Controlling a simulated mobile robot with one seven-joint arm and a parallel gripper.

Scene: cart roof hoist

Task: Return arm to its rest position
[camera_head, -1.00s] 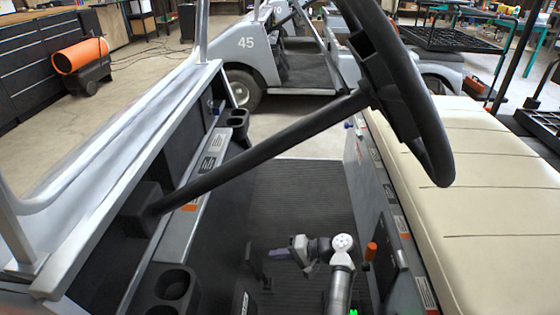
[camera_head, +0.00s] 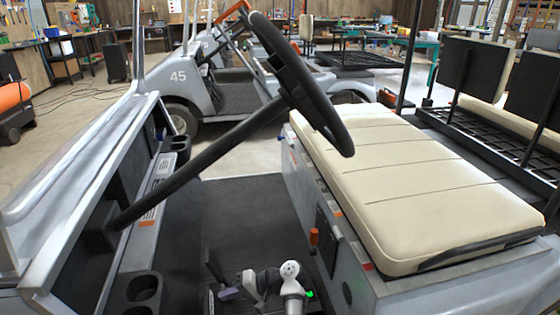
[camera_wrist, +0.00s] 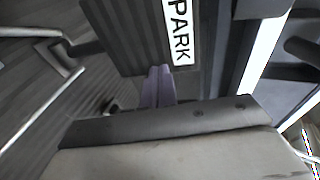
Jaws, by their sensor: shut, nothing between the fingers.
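My gripper (camera_head: 228,293) is low over the cart's floor in the head view, at the end of my folded white and grey arm. Its two purple-grey fingers (camera_wrist: 158,86) are together and empty in the wrist view. They point toward a dark ribbed surface beside a white PARK label (camera_wrist: 180,32). In the head view the gripper is near a dark pedal (camera_head: 213,266), and I cannot tell whether they touch.
The cart's steering wheel (camera_head: 302,85) and its slanted column (camera_head: 200,172) stand above and left of my arm. Cart 45 (camera_head: 190,88) stands beyond.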

